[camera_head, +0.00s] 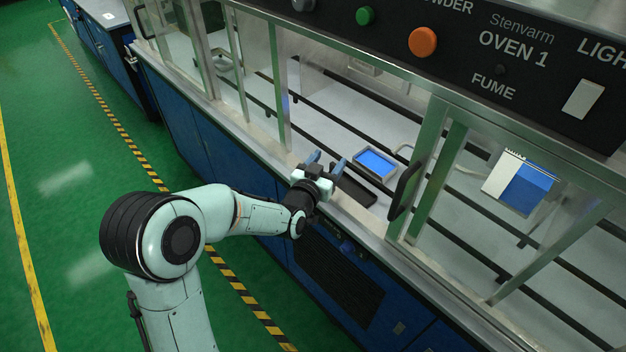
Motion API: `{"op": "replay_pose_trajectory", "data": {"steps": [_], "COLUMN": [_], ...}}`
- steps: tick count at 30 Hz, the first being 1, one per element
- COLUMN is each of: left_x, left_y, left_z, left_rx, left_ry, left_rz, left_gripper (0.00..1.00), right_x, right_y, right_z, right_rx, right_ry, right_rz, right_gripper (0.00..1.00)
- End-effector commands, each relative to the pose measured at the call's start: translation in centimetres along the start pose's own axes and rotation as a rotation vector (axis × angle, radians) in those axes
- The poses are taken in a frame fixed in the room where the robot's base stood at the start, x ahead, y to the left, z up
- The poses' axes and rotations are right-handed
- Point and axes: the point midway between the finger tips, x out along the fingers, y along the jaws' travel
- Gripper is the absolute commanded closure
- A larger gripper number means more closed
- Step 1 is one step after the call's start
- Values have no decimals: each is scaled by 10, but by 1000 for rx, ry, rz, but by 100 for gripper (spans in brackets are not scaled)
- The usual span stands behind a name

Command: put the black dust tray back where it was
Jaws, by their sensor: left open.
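The black dust tray (357,190) is a dark, flat, shallow piece lying on the pale ledge at the cabinet's opening, just right of my left gripper. My left gripper (326,163) is open, its two fingers pointing into the opening. The right finger is close to the tray; I cannot tell whether they touch. The gripper body hides part of the tray's left end. My right gripper is not in view.
A small device with a blue screen (376,163) stands just behind the tray. A glass door with a black handle (406,191) is to the right. Dark rails (318,108) cross the pale cabinet floor. A blue-and-white card (520,183) hangs behind glass.

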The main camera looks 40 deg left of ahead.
Motion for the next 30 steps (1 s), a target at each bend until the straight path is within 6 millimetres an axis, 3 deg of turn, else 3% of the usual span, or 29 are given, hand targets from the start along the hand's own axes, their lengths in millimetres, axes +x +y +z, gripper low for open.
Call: {"op": "replay_pose_trajectory", "data": {"steps": [6,12,18,30], "left_x": [-54,-84,-94,-94], "left_y": [0,0,0,0], "left_z": [3,3,3,3], "left_rx": [2,2,1,1], "left_ry": [0,-1,-2,-2], "left_rz": [0,0,0,0], "left_gripper": [39,39,39,39], "right_x": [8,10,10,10], "right_y": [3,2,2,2], "right_z": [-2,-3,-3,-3], "right_rx": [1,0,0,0], "right_ry": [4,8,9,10], "right_rz": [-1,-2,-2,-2], "right_gripper": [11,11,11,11]}}
